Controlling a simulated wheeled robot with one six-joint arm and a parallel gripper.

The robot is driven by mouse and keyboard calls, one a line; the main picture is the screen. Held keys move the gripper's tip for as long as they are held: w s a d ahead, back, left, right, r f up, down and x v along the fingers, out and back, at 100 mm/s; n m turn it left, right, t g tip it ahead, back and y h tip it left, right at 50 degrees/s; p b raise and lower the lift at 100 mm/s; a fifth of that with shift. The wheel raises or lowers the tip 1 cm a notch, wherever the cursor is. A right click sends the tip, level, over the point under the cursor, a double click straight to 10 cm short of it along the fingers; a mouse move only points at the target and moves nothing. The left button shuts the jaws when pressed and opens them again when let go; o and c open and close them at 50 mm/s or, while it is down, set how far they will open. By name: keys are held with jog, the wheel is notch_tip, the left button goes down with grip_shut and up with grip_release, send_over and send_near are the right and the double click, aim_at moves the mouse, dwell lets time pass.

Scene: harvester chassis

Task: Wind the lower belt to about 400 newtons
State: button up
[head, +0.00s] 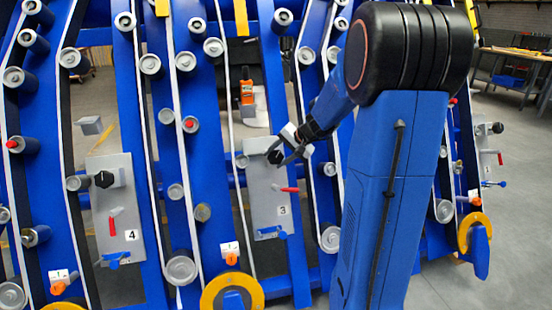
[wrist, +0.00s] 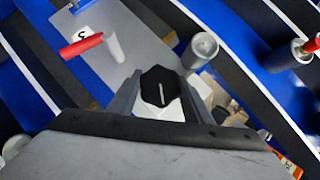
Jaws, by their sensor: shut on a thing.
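Grey plate 3 (head: 265,205) is fixed to a blue upright in the middle of the head view. It bears a black hexagonal knob, a red-handled lever (head: 289,190) and a blue handle (head: 268,231). My gripper (head: 283,155) is at the knob near the plate's top. In the wrist view the black knob (wrist: 160,86), with a pale line on its face, sits between the two fingers, and my gripper (wrist: 160,100) is shut on it. The red lever (wrist: 82,46) and the plate (wrist: 135,38) also show there. I cannot tell which belt is the lower one.
Plate 4 (head: 115,215), with its own knob and red lever, stands to the left. White belts run over several grey rollers (head: 180,270). An orange device (head: 247,92) sits above plate 3. Yellow-rimmed wheels (head: 232,290) are low down. A workbench (head: 515,65) is at the far right.

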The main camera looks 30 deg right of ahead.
jog(key=shift+m+t+y, duration=0.4)
jog(key=shift+m+t, duration=0.1)
jog(key=shift+m, duration=0.5)
jog(key=o, duration=1.1)
jog(key=shift+c, duration=0.2)
jog(key=v, duration=1.7)
jog(key=shift+s+d, duration=0.2)
jog(key=shift+s, duration=0.05)
